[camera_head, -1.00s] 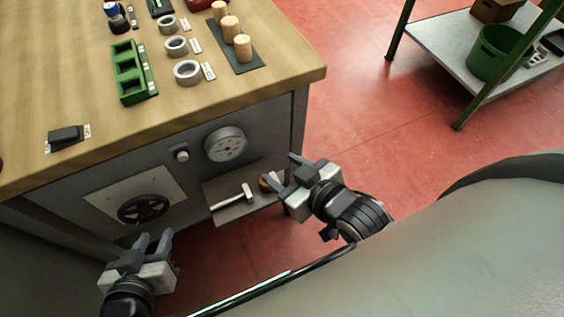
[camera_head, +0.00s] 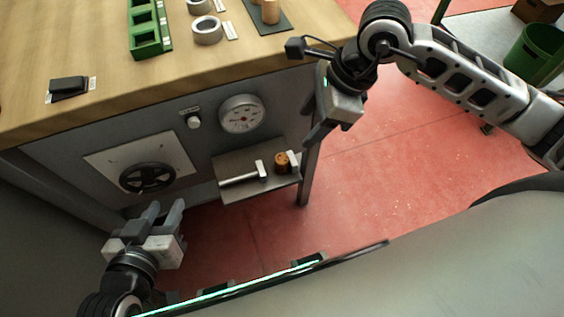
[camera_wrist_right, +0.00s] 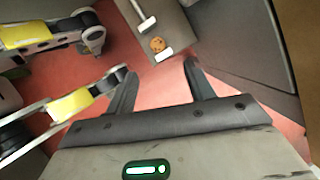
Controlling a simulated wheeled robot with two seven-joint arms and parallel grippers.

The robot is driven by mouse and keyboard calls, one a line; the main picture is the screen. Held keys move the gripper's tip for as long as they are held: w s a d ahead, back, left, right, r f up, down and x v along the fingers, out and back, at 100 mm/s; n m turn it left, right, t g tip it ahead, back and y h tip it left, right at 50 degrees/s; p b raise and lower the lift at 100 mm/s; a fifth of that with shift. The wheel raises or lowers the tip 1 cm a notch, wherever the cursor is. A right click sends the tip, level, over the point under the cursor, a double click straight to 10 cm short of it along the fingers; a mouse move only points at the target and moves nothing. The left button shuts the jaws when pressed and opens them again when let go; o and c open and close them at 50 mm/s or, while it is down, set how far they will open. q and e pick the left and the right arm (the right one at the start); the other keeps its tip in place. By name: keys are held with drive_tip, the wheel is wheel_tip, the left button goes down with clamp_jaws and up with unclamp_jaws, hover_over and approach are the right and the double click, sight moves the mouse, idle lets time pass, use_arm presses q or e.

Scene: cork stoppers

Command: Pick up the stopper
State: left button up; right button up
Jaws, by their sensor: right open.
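One cork stopper (camera_head: 281,162) lies on the small grey shelf (camera_head: 232,165) under the worktop, to the right of a hammer (camera_head: 245,175), with a white label beside it. It also shows in the right wrist view (camera_wrist_right: 158,44), beyond and between the fingertips. Another cork (camera_head: 270,11) stands on a dark mat on the worktop, cut by the top edge. My right gripper (camera_head: 318,122) is above and right of the shelf. In its wrist view the two fingers (camera_wrist_right: 158,75) are apart with nothing between them. My left gripper (camera_head: 162,212) is open and empty, low at the left.
The wooden worktop (camera_head: 110,98) overhangs the shelf, with a gauge (camera_head: 242,114) and handwheel (camera_head: 148,172) on the panel beneath. A bench leg (camera_head: 306,178) stands at the shelf's right end. Rings (camera_head: 207,30) and a green holder (camera_head: 148,35) are on top.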

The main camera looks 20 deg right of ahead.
hover_over(281, 159)
drive_tip(key=d, duration=0.2)
wheel_tip(281, 159, down, 7)
drive_tip(key=shift+s+d+f+b, duration=0.1)
drive_tip(key=shift+d+b, duration=0.05)
drive_tip(key=shift+b, duration=0.15)
drive_tip(key=x, duration=0.5)
drive_tip(key=shift+s+a+f, duration=0.1)
drive_tip(key=shift+a+f, duration=0.1)
drive_tip(key=shift+f, duration=0.15)
drive_tip(key=c, duration=1.1)
drive_tip(key=shift+r, duration=0.15)
